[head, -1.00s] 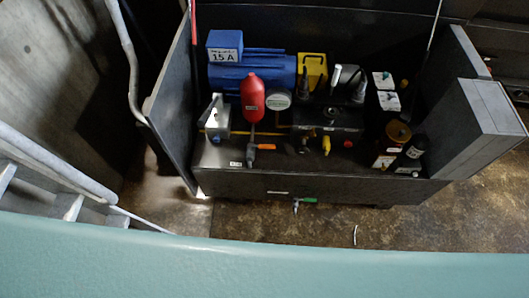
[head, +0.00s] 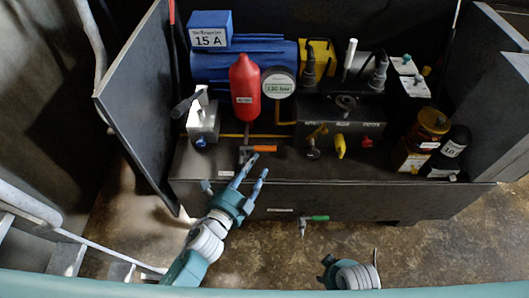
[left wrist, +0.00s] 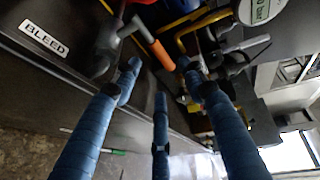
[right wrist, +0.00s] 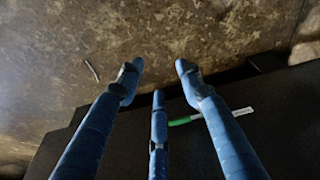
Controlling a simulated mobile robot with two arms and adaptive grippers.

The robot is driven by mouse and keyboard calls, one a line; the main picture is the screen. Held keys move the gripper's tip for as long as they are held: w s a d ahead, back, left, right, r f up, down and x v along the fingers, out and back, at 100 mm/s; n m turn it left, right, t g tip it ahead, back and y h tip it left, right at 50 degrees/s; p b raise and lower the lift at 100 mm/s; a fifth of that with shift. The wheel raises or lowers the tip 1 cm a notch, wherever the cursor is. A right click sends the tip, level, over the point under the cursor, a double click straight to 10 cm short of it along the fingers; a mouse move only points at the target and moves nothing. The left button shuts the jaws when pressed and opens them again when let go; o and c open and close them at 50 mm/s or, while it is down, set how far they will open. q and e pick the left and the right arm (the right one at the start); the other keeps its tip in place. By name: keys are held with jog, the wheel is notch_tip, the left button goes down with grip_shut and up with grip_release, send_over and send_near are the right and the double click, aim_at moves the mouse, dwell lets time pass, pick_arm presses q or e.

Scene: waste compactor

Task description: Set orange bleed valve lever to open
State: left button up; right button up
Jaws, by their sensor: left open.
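The orange bleed valve lever (head: 264,148) points right from its grey valve on the front of the black unit's top. In the left wrist view the orange lever (left wrist: 160,56) lies ahead between the fingertips, near a BLEED label (left wrist: 43,38). My left gripper (head: 240,174) is open and empty, just in front of and below the lever in the head view. Contact with the lever does not show. My right gripper (head: 329,270) is low at the front of the head view. Its fingers (right wrist: 158,70) are spread and empty in the right wrist view.
A red bottle (head: 244,88) and a round gauge (head: 278,83) stand behind the lever. A yellow handle (head: 340,146) is to its right. A green-handled valve (head: 318,218) sticks out of the unit's front. A side panel (head: 140,105) bounds the left.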

aim_at(265, 150)
pick_arm(q)
jog(key=b+x, duration=0.1)
jog(key=x, duration=0.7)
jog(key=shift+w+d+f, duration=0.15)
jog(key=shift+w+f, duration=0.05)
jog(key=shift+w, duration=0.1)
jog(key=shift+w+d+b, duration=0.2)
jog(key=shift+w+b, duration=0.1)
jog(key=shift+w, duration=0.05)
pick_arm(e)
notch_tip(265, 150, up, 6)
jog(key=w, duration=0.1)
jog(key=shift+w, duration=0.2)
pick_arm(q)
grip_shut()
